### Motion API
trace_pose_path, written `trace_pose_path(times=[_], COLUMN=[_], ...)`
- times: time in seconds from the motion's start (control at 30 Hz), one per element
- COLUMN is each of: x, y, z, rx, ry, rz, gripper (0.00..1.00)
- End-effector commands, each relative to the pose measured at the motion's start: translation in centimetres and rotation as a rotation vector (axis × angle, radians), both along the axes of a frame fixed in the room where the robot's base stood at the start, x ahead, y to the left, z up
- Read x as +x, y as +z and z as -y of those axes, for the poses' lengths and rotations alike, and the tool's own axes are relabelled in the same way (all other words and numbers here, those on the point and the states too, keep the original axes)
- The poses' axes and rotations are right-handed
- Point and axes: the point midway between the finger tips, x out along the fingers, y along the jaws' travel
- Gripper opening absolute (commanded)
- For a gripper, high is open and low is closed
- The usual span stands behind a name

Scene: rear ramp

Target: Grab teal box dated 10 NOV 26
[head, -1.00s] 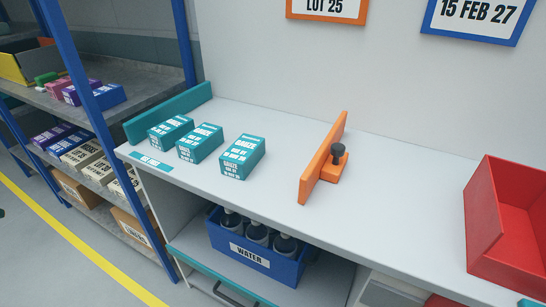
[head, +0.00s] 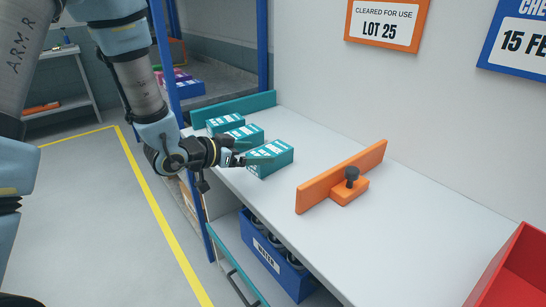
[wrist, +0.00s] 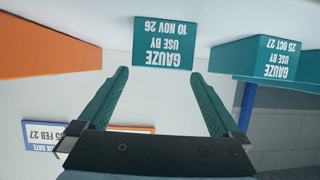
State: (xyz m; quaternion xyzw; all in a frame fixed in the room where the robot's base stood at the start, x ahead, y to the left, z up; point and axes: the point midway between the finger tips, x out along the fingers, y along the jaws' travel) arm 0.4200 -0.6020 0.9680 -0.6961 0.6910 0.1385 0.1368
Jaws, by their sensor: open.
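A teal gauze box marked USE BY 10 NOV 26 (wrist: 164,45) appears upside down at the top middle of the wrist view. It lies just ahead of my gripper (wrist: 160,73), whose two teal fingers are open and empty, spread a little wider than the box. In the head view this looks like the rightmost teal box (head: 278,153), with my gripper (head: 249,158) at its left side. A second teal box, marked 25 OCT 27 (wrist: 265,58), is at the right in the wrist view. Two other teal boxes (head: 245,134) (head: 225,122) stand behind in the head view.
An orange stop with a black knob (head: 340,180) stands on the white bench (head: 400,215), right of the boxes. A teal rail (head: 235,108) edges the far end. A red bin (head: 515,270) is at the right.

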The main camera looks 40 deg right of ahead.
Motion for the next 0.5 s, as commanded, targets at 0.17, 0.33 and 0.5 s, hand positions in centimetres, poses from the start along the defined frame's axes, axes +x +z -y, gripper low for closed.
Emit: trace_pose_path(times=[0.17,0.33,0.5], x=[0.0,-0.1,-0.1], y=[-0.5,-1.2,-2.3], z=[1.1,2.4,4.2], rx=[0.002,0.002,0.003], ry=[0.000,-0.002,0.000], rz=[0.000,0.000,0.001], gripper=[1.00,1.00,1.00])
